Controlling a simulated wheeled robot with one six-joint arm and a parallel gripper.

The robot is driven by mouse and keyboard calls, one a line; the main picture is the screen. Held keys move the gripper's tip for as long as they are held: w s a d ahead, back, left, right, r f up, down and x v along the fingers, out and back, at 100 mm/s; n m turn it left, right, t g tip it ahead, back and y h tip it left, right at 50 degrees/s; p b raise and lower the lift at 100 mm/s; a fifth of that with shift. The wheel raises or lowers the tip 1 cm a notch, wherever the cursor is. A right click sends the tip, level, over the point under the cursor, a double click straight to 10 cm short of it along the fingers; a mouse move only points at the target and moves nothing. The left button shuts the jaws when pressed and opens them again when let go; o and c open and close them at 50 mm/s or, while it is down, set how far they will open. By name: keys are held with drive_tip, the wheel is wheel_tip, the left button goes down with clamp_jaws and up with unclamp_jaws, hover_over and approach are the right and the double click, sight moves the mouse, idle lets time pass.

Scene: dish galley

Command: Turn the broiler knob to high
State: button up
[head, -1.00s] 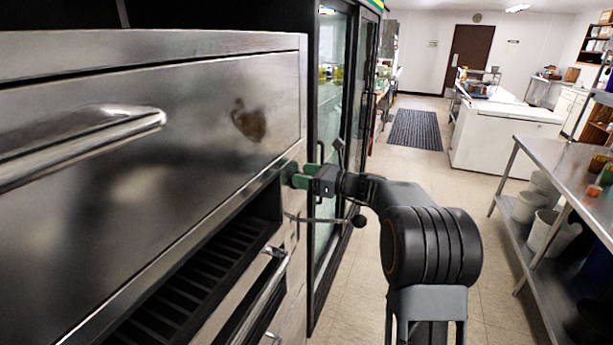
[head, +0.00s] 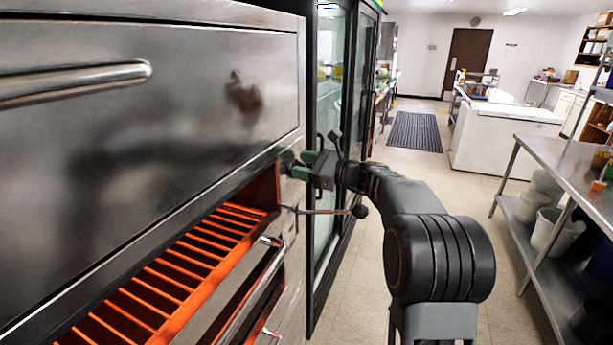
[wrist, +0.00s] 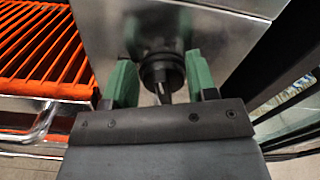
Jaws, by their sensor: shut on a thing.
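The broiler knob (wrist: 162,70) is a round black knob on the steel front panel, seen near the middle of the wrist view. My gripper (wrist: 159,60) has its two green fingers on either side of the knob and is shut on it. In the head view my gripper (head: 300,166) reaches the right end of the broiler front, where the fingers mostly hide the knob. The broiler (head: 150,110) has a steel upper front with a bar handle. Its grate (head: 190,262) glows bright orange below. I cannot read any setting marks around the knob.
A lever with a black ball end (head: 359,211) sticks out just below my gripper. Glass-door coolers (head: 333,120) stand close behind it. A steel table (head: 575,170) is on the right, with open tiled floor (head: 415,180) between.

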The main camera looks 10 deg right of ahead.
drive_tip(key=n+b, duration=0.3)
drive_tip(key=f+n+b, duration=0.1)
drive_tip(key=n+b, duration=0.2)
drive_tip(key=b, duration=0.1)
drive_tip(key=s+a+n+b, duration=0.1)
drive_tip(key=n+b, duration=0.2)
drive_tip(key=b, duration=0.1)
drive_tip(key=shift+f, duration=0.4)
drive_tip(key=n+b, duration=0.4)
drive_tip(key=shift+s+f+n+b, duration=0.1)
drive_tip(key=shift+f+n+b, duration=0.2)
drive_tip(key=shift+n+b, duration=0.1)
drive_tip(key=shift+f+n+b, duration=0.1)
drive_tip(key=shift+n+b, duration=1.15)
drive_tip(key=shift+n, duration=0.55)
drive_tip(key=o, duration=0.7)
drive_tip(key=shift+a, duration=0.15)
drive_tip(key=shift+o, duration=1.2)
drive_tip(key=shift+d, duration=0.2)
drive_tip(key=v, duration=1.3)
drive_tip(key=shift+s+d, duration=0.2)
drive_tip(key=shift+d, duration=0.15)
